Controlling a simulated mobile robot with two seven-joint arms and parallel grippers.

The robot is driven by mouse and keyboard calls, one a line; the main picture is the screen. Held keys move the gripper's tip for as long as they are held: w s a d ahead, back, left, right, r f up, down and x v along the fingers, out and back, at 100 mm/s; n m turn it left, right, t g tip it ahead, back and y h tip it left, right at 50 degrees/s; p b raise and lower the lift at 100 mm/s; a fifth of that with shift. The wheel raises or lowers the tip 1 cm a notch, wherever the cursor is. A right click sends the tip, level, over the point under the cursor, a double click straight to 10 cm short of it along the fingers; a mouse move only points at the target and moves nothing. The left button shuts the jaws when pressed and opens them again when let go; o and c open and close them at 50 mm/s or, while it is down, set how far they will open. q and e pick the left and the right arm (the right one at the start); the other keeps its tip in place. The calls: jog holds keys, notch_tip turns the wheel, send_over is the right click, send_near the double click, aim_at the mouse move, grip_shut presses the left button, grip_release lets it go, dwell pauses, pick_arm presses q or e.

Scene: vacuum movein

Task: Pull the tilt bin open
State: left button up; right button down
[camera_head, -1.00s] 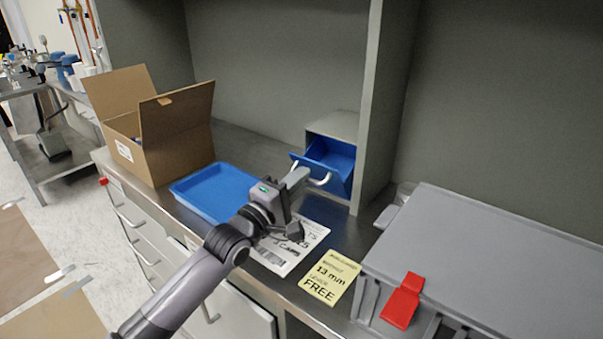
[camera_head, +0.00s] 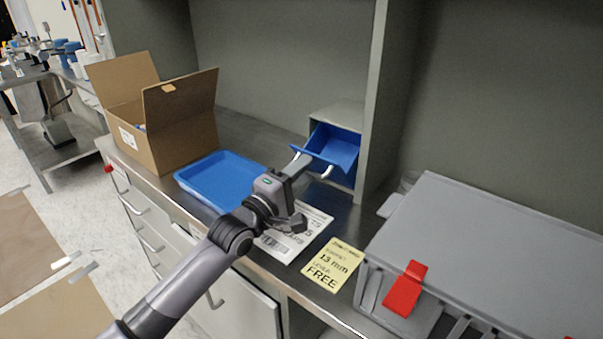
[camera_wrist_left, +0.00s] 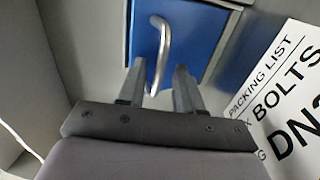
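The blue tilt bin (camera_head: 334,150) sits in a grey housing (camera_head: 342,115) against the upright panel. It is tilted outward, with its open top and inside showing. Its pale curved handle (camera_head: 328,172) is on the front face. My left gripper (camera_head: 303,162) reaches to the handle from the front left. In the left wrist view, the bin's blue front (camera_wrist_left: 178,38) fills the top middle. The handle (camera_wrist_left: 163,45) runs down between the two fingers of my left gripper (camera_wrist_left: 158,85). The fingers stand apart, with gaps beside the handle. My right gripper is not in view.
A blue tray (camera_head: 222,178) and an open cardboard box (camera_head: 180,125) stand left on the counter. A packing list (camera_head: 290,240) and a yellow note (camera_head: 333,265) lie in front. A large grey case (camera_head: 490,250) with a red latch (camera_head: 405,288) takes up the right.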

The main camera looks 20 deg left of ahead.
pick_arm(q)
jog(key=shift+v, duration=3.6)
jog(key=shift+c, duration=0.3)
jog(key=c, duration=0.5)
jog(key=shift+s+f+n, duration=0.1)
jog(key=shift+s+n, duration=0.15)
jog(key=shift+n, duration=0.35)
grip_shut()
jog(key=s+n, duration=0.1)
jog(key=n, duration=0.1)
jog(key=s+n, duration=0.2)
jog(key=n, duration=0.1)
jog(key=s+n, duration=0.1)
jog(key=n, duration=0.2)
jog(key=shift+s+g, duration=0.3)
jog(key=shift+s, duration=0.1)
jog(key=n, duration=0.3)
jog(key=shift+s+d+f, duration=0.15)
jog(key=shift+f, duration=0.05)
jog(key=n, duration=0.4)
jog(key=shift+s+d+f, duration=0.15)
jog(key=shift+d, duration=0.15)
jog(key=shift+s+n, duration=0.2)
jog(key=shift+n, duration=0.6)
jog(key=shift+x, duration=4.9)
